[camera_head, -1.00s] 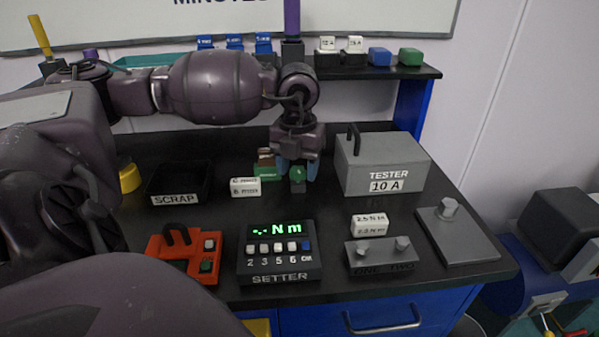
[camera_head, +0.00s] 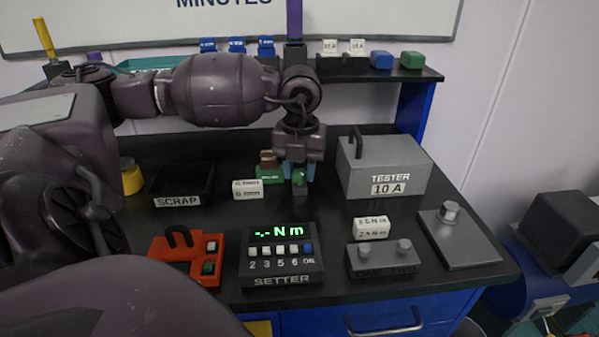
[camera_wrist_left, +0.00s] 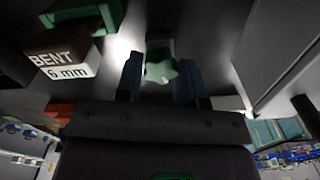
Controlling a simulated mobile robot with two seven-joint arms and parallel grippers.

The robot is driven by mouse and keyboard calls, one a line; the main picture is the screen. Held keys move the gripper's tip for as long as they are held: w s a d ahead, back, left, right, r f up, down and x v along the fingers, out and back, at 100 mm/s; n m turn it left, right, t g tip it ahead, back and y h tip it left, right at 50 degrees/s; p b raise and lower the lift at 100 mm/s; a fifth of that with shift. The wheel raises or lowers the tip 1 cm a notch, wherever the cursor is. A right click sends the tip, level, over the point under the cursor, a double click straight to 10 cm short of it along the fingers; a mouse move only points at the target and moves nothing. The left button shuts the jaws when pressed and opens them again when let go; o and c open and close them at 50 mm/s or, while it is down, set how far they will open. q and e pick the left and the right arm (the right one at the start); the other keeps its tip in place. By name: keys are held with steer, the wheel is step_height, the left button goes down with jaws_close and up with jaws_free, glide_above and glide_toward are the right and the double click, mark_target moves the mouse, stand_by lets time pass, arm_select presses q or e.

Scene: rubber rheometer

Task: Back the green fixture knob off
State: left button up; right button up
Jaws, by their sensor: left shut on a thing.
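The green fixture knob (camera_head: 299,176) sits on a small dark block (camera_head: 300,189) near the middle of the black bench. My left gripper (camera_head: 299,171) comes down on it from above, with one blue finger on each side, shut on the knob. In the left wrist view the lobed knob (camera_wrist_left: 161,67) shows between the two blue fingers of the left gripper (camera_wrist_left: 160,76). The fingers hide part of the knob in the head view. My right gripper is not in view.
A green holder with a brown block (camera_head: 268,160) stands just left of the knob; the block reads BENT 6 mm in the left wrist view (camera_wrist_left: 62,55). A white labelled block (camera_head: 248,190) lies to the left. The grey tester (camera_head: 381,172) stands right, the setter (camera_head: 281,263) in front.

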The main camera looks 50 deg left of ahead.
arm_select(q)
steer(key=shift+n, duration=0.7)
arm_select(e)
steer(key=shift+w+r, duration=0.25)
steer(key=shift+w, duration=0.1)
arm_select(q)
steer(key=shift+n, duration=0.3)
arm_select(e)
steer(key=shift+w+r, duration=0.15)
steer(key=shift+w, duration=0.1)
arm_select(q)
steer(key=n, duration=0.3)
steer(key=shift+n+p, duration=0.3)
steer(key=shift+p, duration=0.05)
steer(key=shift+n, duration=0.3)
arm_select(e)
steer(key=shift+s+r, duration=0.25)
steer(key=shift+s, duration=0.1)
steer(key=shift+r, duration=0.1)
